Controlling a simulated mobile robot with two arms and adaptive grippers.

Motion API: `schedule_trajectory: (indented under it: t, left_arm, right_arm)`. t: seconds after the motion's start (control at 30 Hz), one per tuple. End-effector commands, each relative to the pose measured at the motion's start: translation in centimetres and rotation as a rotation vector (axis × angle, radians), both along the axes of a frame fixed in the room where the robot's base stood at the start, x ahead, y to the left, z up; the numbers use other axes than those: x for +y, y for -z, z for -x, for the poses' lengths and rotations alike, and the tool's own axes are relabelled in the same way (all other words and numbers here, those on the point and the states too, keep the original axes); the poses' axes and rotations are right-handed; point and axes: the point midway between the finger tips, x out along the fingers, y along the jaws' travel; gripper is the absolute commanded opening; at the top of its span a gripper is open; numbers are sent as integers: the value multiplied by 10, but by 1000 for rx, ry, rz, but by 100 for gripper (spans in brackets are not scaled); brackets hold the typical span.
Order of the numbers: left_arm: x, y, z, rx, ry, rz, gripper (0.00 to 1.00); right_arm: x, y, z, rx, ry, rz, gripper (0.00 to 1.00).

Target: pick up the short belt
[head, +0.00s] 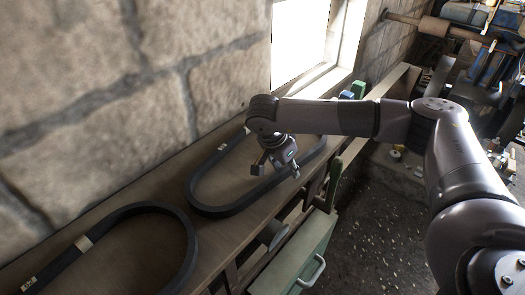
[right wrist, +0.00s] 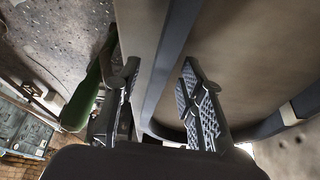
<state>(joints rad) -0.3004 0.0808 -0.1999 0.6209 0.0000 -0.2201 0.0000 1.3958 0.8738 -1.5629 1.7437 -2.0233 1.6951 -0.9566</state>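Two dark belt loops lie on the bench. One belt (head: 225,211) is in the middle of the head view, under my right gripper (head: 277,169). The other belt (head: 192,245) is at lower left, cut off by the picture edge; I cannot tell for certain which is shorter. My right gripper is open over the front run of the middle belt. In the right wrist view that belt (right wrist: 171,65) passes between the spread fingers of the gripper (right wrist: 160,105), and neither finger visibly closes on it. My left gripper is not in view.
The wooden bench (head: 165,183) runs along a stone wall (head: 90,120) below a window. A green drawer (head: 300,245) with a handle and an upright green object (head: 335,184) are at its front edge. The speckled floor (head: 370,235) lies to the right. Machinery stands at upper right.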

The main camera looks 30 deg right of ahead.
Motion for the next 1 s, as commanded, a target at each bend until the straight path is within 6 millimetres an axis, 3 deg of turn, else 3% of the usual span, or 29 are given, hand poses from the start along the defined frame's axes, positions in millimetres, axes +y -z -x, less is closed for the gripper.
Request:
schedule_trajectory:
  t: [0.53, 1.0]
  left_arm:
    - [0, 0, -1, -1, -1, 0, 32]
    - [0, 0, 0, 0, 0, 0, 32]
  right_arm:
    - [0, -1, 0, 0, 0, 0, 0]
    - [0, -1, 0, -1, 0, 0, 0]
